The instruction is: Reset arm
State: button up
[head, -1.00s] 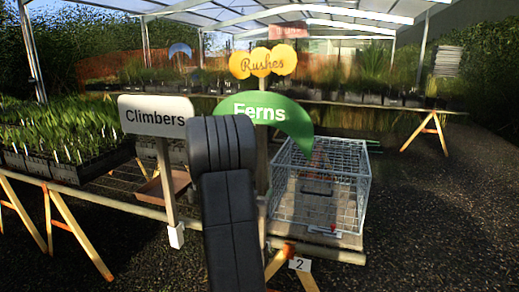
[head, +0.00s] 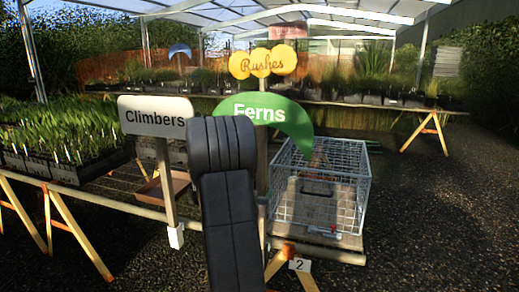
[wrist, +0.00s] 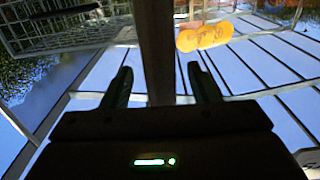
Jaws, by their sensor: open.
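My gripper (wrist: 160,90) is open in the wrist view, its two dark fingers apart with nothing held between them. A dark post stands beyond the fingers and crosses the gap in the picture; I cannot tell how far off it is. In the head view my dark arm rises at the lower centre, and the gripper itself is not visible there.
A wire cage (head: 345,184) sits on the bench right of my arm. The Climbers sign (head: 156,117), green Ferns sign (head: 290,125) and yellow Rushes sign (head: 263,63) stand close by. Seedling trays (head: 78,170) fill the left bench. Gravel floor at right is clear.

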aim_at(260, 174)
jog(key=b+v, duration=0.1)
jog(key=v, duration=1.2)
jog(key=p+x, duration=0.1)
jog(key=x, duration=1.2)
jog(key=shift+p, duration=0.35)
notch_tip(260, 174, up, 3)
jog(key=p, duration=0.2)
jog(key=shift+w+p, duration=0.15)
jog(key=shift+p, duration=0.25)
notch_tip(260, 174, up, 4)
jog(key=p, duration=0.4)
jog(key=shift+r, duration=0.1)
jog(key=shift+d, duration=0.1)
